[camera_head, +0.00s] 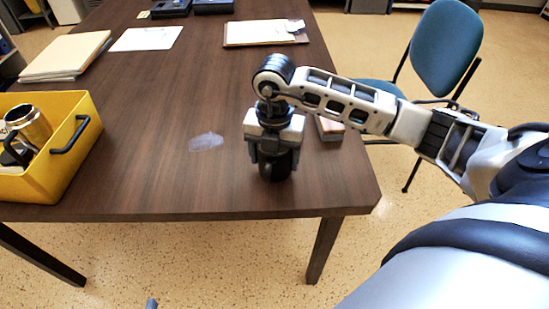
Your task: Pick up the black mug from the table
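The black mug (275,169) stands upright on the dark brown table (200,178), near its front right part. My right gripper (275,152) points straight down over the mug, with one finger on each side of it. The gripper hides the mug's upper part and rim. I cannot tell whether the fingers press on the mug or stand slightly apart from it. A small grey tip (151,303) at the bottom edge may be part of my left gripper; the rest of that arm is out of view.
A yellow bin (40,180) with a metal cup (28,125) stands at the table's left. A small box (329,129) lies just right of my gripper, and a clear patch (206,142) to its left. Papers (66,55) and a clipboard (262,33) lie farther back. A blue chair (444,48) stands behind right.

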